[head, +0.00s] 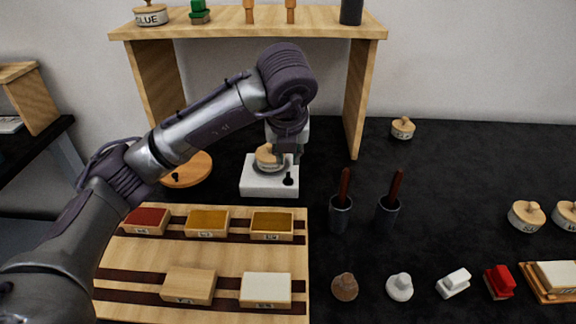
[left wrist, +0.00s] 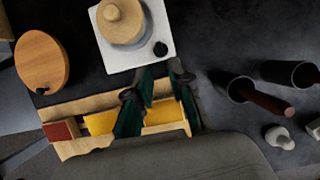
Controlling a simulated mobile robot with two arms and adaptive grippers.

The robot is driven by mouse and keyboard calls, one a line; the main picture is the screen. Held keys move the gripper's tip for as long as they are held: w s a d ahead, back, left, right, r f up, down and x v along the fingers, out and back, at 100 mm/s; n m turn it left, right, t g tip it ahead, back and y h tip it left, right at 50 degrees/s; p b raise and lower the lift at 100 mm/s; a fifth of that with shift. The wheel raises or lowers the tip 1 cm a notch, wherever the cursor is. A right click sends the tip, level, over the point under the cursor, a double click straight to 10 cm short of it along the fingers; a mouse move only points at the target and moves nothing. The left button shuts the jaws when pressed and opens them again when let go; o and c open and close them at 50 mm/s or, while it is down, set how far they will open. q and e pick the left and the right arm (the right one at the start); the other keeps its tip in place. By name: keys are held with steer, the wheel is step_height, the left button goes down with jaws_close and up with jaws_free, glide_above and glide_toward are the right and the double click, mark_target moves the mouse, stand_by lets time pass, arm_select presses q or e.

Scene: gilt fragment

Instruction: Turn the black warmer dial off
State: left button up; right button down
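The warmer is a white block (head: 256,187) on the dark table, with a round wood-lidded pot (head: 266,158) on top. It also shows at the top of the left wrist view (left wrist: 157,20). Its small black dial (head: 289,180) sits at the front right of the block; it also shows in the left wrist view (left wrist: 160,48). My left gripper (head: 288,160) points down above and behind the dial in the head view. In the left wrist view its fingers (left wrist: 163,68) stand apart with nothing between them, close to the dial. The dial's setting is too small to read.
A wooden shelf (head: 250,22) stands over the back. A wooden rack (head: 130,258) with coloured blocks lies in front left. Two dark cups (head: 340,214) (head: 387,213) with brown sticks stand to the right. A round wooden board (head: 188,172) lies left of the warmer.

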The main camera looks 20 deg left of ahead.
arm_select(q)
steer(key=shift+v, duration=1.7)
steer(key=shift+r, duration=0.1)
